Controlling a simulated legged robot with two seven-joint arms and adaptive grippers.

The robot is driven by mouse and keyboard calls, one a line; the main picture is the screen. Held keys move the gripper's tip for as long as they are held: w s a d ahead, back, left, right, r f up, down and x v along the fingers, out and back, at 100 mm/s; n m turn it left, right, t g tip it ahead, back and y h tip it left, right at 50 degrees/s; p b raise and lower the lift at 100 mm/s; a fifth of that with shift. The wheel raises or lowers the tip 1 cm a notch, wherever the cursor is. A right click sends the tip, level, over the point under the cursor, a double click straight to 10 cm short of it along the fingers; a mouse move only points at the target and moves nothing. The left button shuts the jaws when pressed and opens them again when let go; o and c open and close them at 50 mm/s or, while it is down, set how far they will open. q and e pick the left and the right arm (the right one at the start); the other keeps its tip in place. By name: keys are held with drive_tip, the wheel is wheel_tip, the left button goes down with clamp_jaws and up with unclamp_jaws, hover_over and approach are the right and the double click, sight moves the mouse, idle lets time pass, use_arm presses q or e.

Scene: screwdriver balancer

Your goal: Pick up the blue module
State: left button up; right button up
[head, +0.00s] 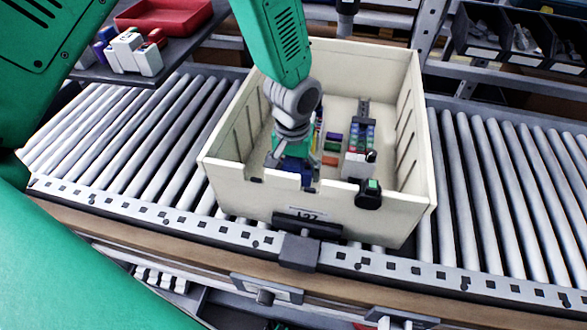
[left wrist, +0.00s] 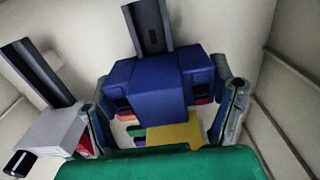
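The blue module (left wrist: 155,85) fills the middle of the left wrist view, standing on a dark grey rail (left wrist: 149,25). My left gripper (left wrist: 165,90) has one finger on each side of it, very close to its sides. Whether the fingers press on it cannot be told. In the head view my left gripper (head: 293,165) reaches down into the cream bin (head: 315,207), and only a small blue part of the module (head: 300,172) shows beneath it. My right gripper is not in view.
Beside the gripper, a grey module (head: 354,170) with coloured parts stands in the bin on another rail. A black clip with a green part (head: 369,193) sits on the bin's front wall. The bin stands on a roller conveyor (head: 500,180). A shelf with a red tray (head: 165,14) is at upper left.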

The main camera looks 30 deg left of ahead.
use_arm(q)
drive_tip(key=c, duration=0.4)
drive_tip(key=shift+r, duration=0.1)
drive_tip(key=shift+w+r, duration=0.15)
drive_tip(key=shift+r, duration=0.2)
wheel_tip(320, 180, up, 9)
drive_tip(key=shift+d+f+p, duration=0.1)
drive_tip(key=shift+p, duration=0.55)
wheel_tip(320, 180, up, 5)
drive_tip(key=p, duration=0.4)
wheel_tip(320, 180, up, 4)
drive_tip(key=p, duration=0.5)
hover_over(294, 160)
drive_tip(key=shift+b, duration=0.3)
